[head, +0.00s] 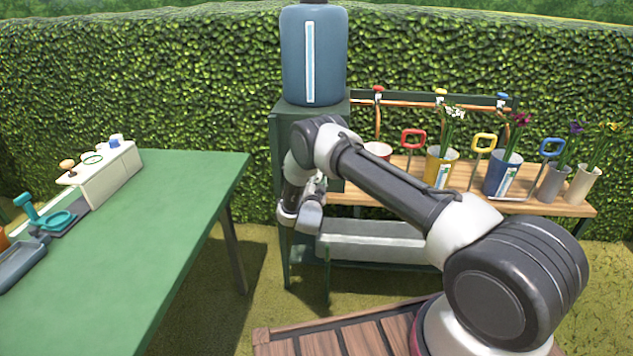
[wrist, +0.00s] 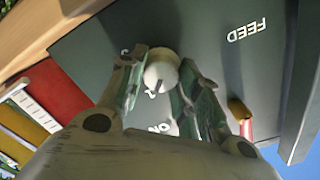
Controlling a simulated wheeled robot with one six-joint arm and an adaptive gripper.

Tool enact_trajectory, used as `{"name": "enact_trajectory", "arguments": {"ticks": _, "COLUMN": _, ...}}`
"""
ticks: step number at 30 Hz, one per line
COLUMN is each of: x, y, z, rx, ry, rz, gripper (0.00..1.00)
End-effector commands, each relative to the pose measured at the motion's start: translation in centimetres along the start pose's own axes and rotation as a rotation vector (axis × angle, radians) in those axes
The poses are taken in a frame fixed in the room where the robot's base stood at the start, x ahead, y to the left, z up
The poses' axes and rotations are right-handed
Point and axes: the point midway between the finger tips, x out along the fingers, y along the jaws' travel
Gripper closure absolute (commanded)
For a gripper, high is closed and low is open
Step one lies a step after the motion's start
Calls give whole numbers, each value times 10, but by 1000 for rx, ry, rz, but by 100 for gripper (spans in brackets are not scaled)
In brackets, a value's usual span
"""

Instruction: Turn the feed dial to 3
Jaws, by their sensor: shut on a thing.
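In the wrist view the feed dial (wrist: 161,72) is a round white knob with a dark pointer mark on its face. It sits on a dark green panel (wrist: 212,38) lettered FEED, which appears upside down. My gripper (wrist: 160,80) has a finger on each side of the knob and is shut on it. Some numerals near the knob are partly covered by the fingers, so I cannot tell which one the mark points to. In the head view my arm reaches to the green stand (head: 290,130) under a blue tank (head: 314,55), and the dial is hidden behind my wrist.
A wooden bench (head: 545,202) with flower pots stands right of the stand, with a grey trough (head: 375,243) below. A green table (head: 150,235) with a white box and teal tool is at left. A hedge closes off the back. Grass lies open between table and stand.

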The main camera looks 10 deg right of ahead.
Motion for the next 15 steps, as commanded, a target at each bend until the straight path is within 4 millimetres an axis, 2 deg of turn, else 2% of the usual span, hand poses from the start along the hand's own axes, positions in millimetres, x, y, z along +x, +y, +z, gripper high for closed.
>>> {"name": "enact_trajectory", "arguments": {"ticks": 15, "x": 2, "y": 1, "z": -2, "rx": 489, "ry": 4, "rz": -3, "gripper": 91}}
